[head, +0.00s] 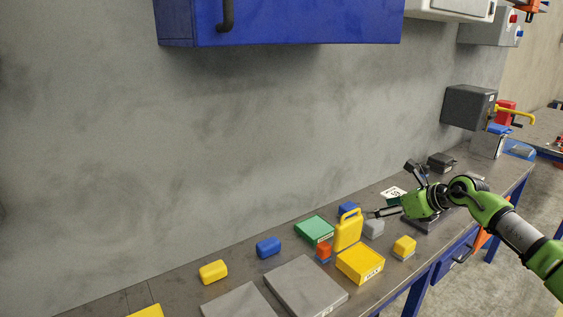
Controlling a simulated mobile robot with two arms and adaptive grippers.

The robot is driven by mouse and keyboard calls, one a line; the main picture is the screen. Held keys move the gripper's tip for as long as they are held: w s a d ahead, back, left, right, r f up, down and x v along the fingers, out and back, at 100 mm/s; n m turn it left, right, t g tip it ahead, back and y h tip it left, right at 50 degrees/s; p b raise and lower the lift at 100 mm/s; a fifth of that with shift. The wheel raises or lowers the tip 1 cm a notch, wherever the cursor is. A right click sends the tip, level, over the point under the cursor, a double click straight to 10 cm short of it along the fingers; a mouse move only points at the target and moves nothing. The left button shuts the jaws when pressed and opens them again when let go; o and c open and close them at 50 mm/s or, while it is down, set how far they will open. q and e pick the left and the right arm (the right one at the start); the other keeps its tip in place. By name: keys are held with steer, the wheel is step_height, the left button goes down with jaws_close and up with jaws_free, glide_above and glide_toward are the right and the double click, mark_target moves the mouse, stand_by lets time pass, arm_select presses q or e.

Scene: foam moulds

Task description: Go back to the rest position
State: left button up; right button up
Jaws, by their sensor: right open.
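My right gripper (384,212) comes in from the right on a green and black arm and hangs over the workbench, its fingers pointing left. It is open, and I see nothing between its fingers. A small grey block (373,229) is just below the fingertips, and a blue block (348,208) is just left of them. A yellow canister-shaped piece with a handle (347,232) stands left of the gripper. My left gripper is not in view.
The bench (225,292) runs along a grey wall. It holds grey foam slabs (306,285), a green box (314,230), a yellow box (360,263) and several small blocks. A blue cabinet (290,22) and a dark grey box (468,107) are on the wall above.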

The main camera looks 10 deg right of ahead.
steer(key=s+a+r+m+t+y, duration=0.2)
steer(key=a+m+t, duration=0.6)
steer(key=a+m, duration=1.2)
steer(key=s+f+m+g+h, duration=0.7)
steer(key=s+f+m, duration=0.6)
steer(key=s+f, duration=0.5)
steer(key=s+a+f+m+g+y, duration=0.1)
steer(key=s+a+f+m+g, duration=0.15)
steer(key=s, duration=0.45)
steer(key=s+a+f+m+g, duration=0.1)
steer(key=s+f+g, duration=0.2)
steer(key=s, duration=0.4)
steer(key=s+a+f+m+g+y, duration=0.1)
steer(key=s+a+f+m+g, duration=0.15)
steer(key=s, duration=0.55)
step_height(320, 180, down, 28)
steer(key=s+n+b, duration=0.1)
steer(key=b, duration=0.1)
steer(key=s+d+f+g+b, duration=0.1)
steer(key=s+d+f+g, duration=0.1)
steer(key=s+f, duration=1.5)
steer(key=shift+s+d+f+h, duration=0.2)
steer(key=shift+d+f+h, duration=0.1)
steer(key=shift+d+f, duration=0.3)
